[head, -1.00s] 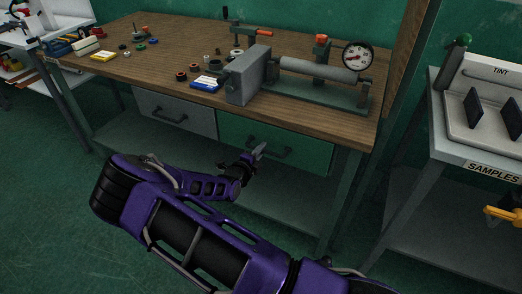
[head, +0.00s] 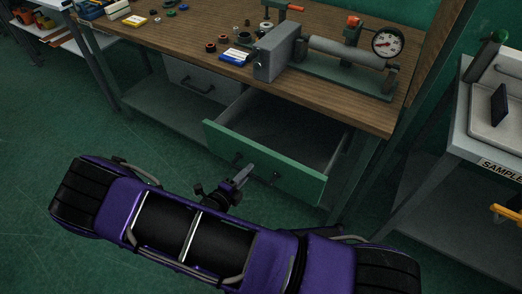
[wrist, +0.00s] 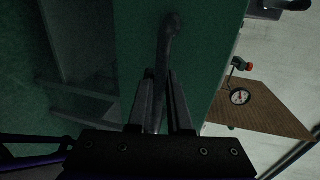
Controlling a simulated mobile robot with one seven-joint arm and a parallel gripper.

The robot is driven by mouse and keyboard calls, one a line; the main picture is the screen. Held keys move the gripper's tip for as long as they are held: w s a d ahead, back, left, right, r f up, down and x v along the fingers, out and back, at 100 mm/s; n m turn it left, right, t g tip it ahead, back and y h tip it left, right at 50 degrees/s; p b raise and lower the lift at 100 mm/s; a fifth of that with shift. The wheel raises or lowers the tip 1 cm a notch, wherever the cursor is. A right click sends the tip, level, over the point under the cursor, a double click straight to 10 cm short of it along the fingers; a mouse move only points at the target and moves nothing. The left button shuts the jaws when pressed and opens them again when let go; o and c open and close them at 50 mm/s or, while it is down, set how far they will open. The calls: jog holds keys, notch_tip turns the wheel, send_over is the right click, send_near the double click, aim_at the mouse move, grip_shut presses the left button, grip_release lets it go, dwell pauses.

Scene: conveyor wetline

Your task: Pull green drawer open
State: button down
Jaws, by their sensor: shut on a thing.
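The green drawer (head: 304,184) is pulled well out from under the workbench, and its grey inside shows empty where I can see it. Its dark bar handle (head: 276,178) is on the front panel. My gripper (head: 246,172) is at that handle, in front of the panel, and its fingers hide the handle's middle. In the wrist view the green front (wrist: 140,35) fills the middle, and my gripper (wrist: 161,80) is shut on the handle (wrist: 171,35), whose end sticks out beyond the fingers.
A grey drawer (head: 180,78) left of the green one is shut. A samples table (head: 470,130) stands at right. Open floor lies at left.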

jog(key=v, duration=0.3)
jog(key=f+v, duration=0.1)
jog(key=v, duration=0.1)
jog(key=shift+s+a, duration=0.3)
jog(key=shift+s, duration=0.15)
jog(key=c, duration=0.8)
grip_release()
jog(key=shift+c, duration=0.2)
jog(key=v, duration=1.7)
jog(key=shift+s+a, duration=0.15)
